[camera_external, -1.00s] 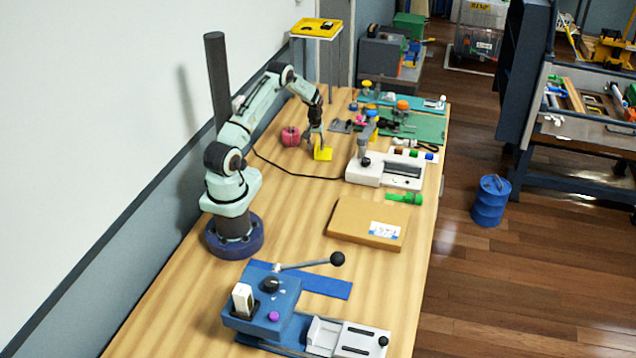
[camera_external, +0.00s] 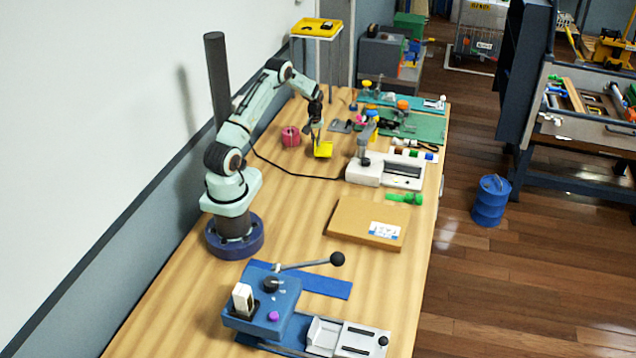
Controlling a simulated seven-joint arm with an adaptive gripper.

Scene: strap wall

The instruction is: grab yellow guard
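The yellow guard (camera_external: 324,151) is a small bright yellow piece in the upper middle of the external view, over the wooden table left of the white fixture. My gripper (camera_external: 317,143) points down at the guard's left and back side, with its fingers against it. The fingers look close together and shut on the guard. The guard looks tilted and at or just above the table top; the exact gap is too small to tell. The fingertips are partly hidden by the guard.
A pink-red spool (camera_external: 290,136) stands just left of my gripper. The white fixture (camera_external: 385,168) with a grey post is close on the right. A black cable (camera_external: 290,172) runs in front. A cardboard box (camera_external: 366,222) and a blue lever device (camera_external: 262,305) are nearer. Small tools lie behind.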

